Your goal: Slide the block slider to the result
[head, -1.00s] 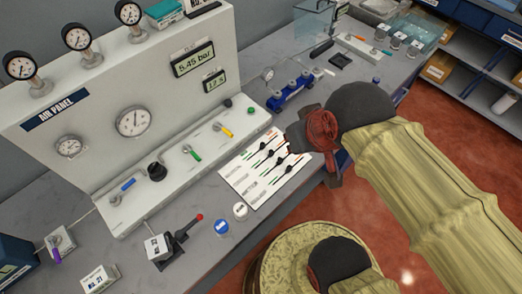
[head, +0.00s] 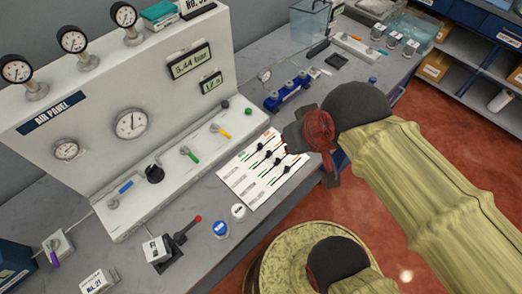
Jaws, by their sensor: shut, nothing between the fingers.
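The white slider panel (head: 238,188) lies on the bench in the middle of the head view. It has several parallel slots with black knobs (head: 277,161) and coloured marks near their right ends. Its row labels are too small to read, so I cannot tell which row is the block slider. My gripper (head: 291,137) is shut and empty at the panel's upper right corner. It hides that corner, and I cannot tell whether it touches a knob.
The air panel (head: 75,157) stands behind the slider panel, with gauges and coloured valves. A blue fixture (head: 288,92) sits just beyond my gripper. White and blue buttons (head: 220,229) and a red-knobbed lever (head: 187,231) are to the front left.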

